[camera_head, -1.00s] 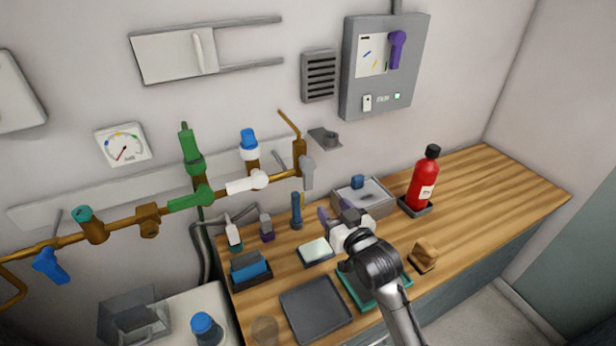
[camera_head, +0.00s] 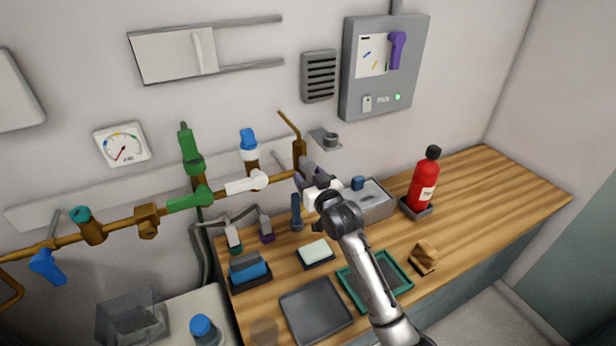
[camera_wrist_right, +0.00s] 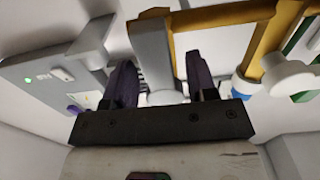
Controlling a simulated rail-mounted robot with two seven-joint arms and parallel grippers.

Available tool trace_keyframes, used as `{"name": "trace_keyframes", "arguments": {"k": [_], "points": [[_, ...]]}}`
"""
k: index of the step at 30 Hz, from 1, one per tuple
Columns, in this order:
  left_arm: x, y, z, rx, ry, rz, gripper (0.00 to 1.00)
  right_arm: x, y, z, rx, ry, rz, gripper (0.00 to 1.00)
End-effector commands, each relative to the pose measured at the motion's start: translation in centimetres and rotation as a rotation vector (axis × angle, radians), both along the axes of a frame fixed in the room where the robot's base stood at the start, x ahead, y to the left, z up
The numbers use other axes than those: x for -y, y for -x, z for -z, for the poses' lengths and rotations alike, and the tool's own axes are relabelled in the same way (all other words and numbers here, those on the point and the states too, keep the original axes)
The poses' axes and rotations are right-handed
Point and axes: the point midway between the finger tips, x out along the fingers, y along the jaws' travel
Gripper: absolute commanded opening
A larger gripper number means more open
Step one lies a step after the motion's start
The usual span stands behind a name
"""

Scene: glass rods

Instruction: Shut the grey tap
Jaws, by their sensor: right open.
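The grey tap (camera_head: 307,166) is at the right end of the brass pipe, on the wall above the counter. My right gripper (camera_head: 308,180) is at the tap's handle and partly hides it in the head view. In the right wrist view the grey handle (camera_wrist_right: 153,52) shows between the two dark purple fingers of my right gripper (camera_wrist_right: 160,78). The fingers are apart, one on each side of the handle, with gaps visible. Whether either finger touches the handle is unclear. My left gripper is not in view.
A white tap handle (camera_head: 246,184) and a green one (camera_head: 189,201) are further left on the pipe. A small grey wall bracket (camera_head: 325,140) is just above and right of my gripper. A grey bin (camera_head: 375,207) and a red extinguisher (camera_head: 425,185) stand to the right.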

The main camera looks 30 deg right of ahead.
Motion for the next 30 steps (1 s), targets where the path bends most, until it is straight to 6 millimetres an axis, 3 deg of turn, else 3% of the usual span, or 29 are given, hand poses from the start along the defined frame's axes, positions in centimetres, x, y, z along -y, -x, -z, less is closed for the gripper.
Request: {"name": "trace_keyframes", "arguments": {"k": [14, 30], "points": [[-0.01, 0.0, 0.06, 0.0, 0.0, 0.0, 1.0, -0.01, -0.81, 0.0, 0.0, 0.0, 0.0, 0.52], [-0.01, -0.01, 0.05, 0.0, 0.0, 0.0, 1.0, 0.0, -0.79, 0.0, 0.0, 0.0, 0.0, 0.02]]}}
